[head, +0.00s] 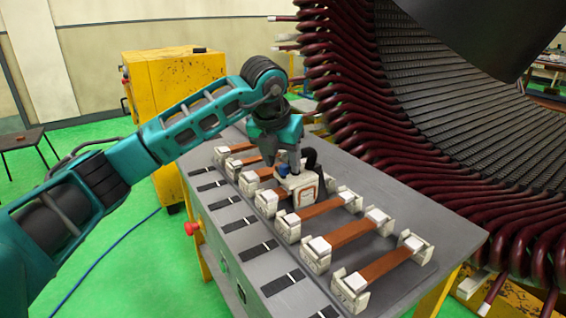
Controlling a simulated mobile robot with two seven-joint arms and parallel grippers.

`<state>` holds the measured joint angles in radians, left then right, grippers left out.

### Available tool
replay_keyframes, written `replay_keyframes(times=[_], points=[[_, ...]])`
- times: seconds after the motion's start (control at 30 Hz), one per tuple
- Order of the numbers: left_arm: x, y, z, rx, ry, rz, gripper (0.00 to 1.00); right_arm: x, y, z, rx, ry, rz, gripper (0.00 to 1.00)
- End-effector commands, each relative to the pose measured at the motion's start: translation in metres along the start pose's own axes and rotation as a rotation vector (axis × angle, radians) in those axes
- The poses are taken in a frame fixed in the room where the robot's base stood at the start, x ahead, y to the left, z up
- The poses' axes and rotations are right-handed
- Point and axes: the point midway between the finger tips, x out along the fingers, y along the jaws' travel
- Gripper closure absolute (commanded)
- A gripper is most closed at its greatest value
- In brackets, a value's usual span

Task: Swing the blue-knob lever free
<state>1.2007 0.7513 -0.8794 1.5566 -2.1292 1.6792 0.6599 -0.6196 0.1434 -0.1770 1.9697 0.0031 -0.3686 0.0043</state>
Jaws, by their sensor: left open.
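My left arm reaches in from the left and bends down over the workbench. My left gripper (292,170) is open and points down at a pale clamp block (303,190) in the row. A small blue spot (283,169), likely the lever's blue knob, shows at or between the fingers. The fingers hide most of the lever, and I cannot tell whether they touch the knob. My right gripper is not in view.
The grey workbench (440,240) carries several copper-coloured bars (355,232) held between pale clamp blocks. A large stator with dark red coils (345,95) stands close behind and to the right. A yellow cabinet (170,85) stands behind my arm. A red button (191,228) sits on the bench's left side.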

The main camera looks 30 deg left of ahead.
Motion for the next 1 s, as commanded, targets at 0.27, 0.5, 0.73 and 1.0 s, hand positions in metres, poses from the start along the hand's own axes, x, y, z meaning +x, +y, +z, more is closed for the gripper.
replay_keyframes(times=[0.27,0.5,0.73,1.0], points=[[0.0125,-0.0004,-0.0003,0.001,0.0,-0.001,0.5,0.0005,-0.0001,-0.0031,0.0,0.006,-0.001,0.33],[0.0121,-0.0003,-0.0002,0.001,0.0,0.0,0.57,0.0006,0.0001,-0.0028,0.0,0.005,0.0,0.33],[0.0119,-0.0002,-0.0001,0.001,0.0,0.0,0.79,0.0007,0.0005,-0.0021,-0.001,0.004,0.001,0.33],[0.0117,-0.0002,0.0,0.0,0.0,-0.001,1.0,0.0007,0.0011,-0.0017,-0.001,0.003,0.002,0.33]])
